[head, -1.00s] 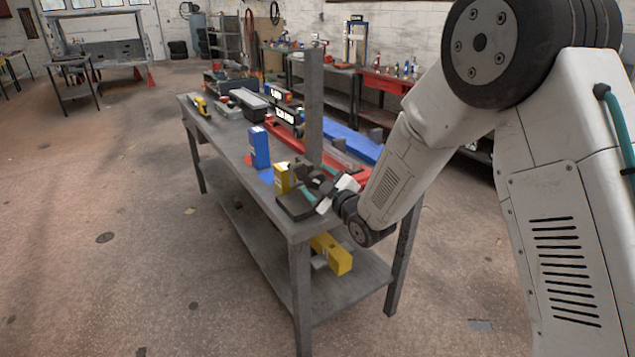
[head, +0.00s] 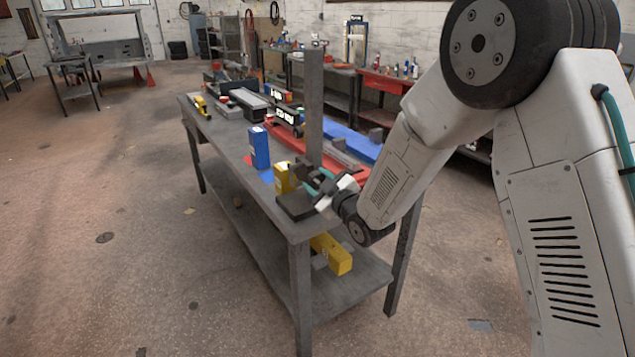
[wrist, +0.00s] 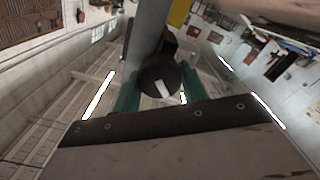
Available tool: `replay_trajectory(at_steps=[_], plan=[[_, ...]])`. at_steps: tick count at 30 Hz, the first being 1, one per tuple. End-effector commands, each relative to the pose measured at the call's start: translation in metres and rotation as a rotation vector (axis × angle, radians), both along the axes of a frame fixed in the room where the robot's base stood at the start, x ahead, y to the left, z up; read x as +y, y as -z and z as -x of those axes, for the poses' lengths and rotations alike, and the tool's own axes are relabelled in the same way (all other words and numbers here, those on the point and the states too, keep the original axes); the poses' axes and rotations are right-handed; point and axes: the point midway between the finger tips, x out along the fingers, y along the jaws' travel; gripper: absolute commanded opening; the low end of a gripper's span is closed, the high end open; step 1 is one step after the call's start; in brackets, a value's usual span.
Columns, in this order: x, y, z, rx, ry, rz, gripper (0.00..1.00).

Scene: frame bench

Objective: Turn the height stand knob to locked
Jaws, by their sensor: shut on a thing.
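The height stand is a tall grey post (head: 314,110) on a dark base (head: 296,207) at the near end of the bench; the post also shows in the wrist view (wrist: 148,35). Its knob (wrist: 155,72) is round and dark, with a pale mark near its lower right edge. My gripper (wrist: 160,80) has its teal fingers on both sides of the knob, shut on it. In the head view my gripper (head: 319,183) is beside the post, just above the base, and hides the knob. I cannot read any locked marking.
A yellow box (head: 283,177) and a blue box (head: 259,148) stand on the bench left of the stand. A red rail (head: 345,170) and a blue rail (head: 350,138) lie behind it. A yellow beam (head: 331,254) is on the lower shelf. Floor left of the bench is clear.

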Motion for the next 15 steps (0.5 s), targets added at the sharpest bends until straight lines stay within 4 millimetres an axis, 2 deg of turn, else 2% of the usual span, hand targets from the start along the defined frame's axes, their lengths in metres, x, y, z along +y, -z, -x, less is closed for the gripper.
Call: replay_trajectory(at_steps=[15], plan=[[-0.0007, -0.0004, -0.0007, 0.255, 0.0, -0.378, 0.2]])
